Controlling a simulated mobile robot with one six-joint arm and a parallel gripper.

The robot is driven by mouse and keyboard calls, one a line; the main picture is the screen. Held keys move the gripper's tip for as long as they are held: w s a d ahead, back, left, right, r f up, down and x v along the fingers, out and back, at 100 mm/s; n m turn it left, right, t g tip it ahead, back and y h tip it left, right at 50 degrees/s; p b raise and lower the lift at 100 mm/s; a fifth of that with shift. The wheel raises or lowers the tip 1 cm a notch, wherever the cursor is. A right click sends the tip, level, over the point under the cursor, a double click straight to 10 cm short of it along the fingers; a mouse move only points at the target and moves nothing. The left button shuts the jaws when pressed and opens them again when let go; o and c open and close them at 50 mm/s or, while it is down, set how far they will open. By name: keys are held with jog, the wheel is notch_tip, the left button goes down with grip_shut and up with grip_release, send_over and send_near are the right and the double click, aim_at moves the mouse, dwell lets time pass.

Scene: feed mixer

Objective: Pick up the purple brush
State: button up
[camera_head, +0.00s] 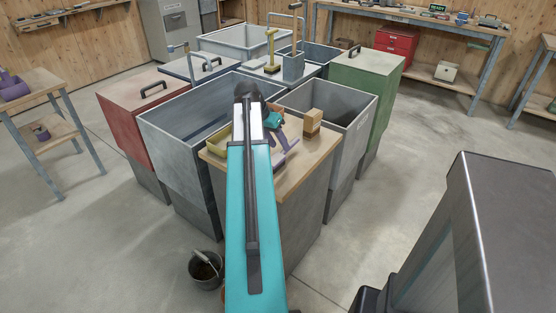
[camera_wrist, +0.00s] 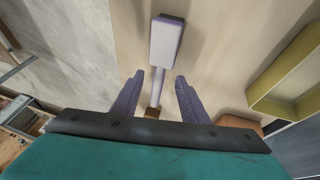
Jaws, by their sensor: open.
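The purple brush (camera_wrist: 165,40) lies on a pale wooden top in the wrist view. Its broad lavender head points to the top of the picture, and its thin handle runs down between my fingers. My gripper (camera_wrist: 160,78) is open, with one purple-grey finger on each side of the handle and a gap to each. I cannot tell how far the fingers are above the top. In the head view, my gripper (camera_head: 282,137) is over the wooden-topped counter (camera_head: 305,162), and my arm hides part of it.
An ochre open tray (camera_wrist: 288,85) stands right of the brush in the wrist view. A wooden block (camera_head: 312,121) stands on the counter in the head view. Open grey bins (camera_head: 180,125), a red bin (camera_head: 135,105) and a green bin (camera_head: 368,80) surround the counter. A bucket (camera_head: 206,268) stands on the floor.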

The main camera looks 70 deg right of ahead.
aim_at(284, 154)
jog(key=shift+x, duration=1.95)
grip_shut()
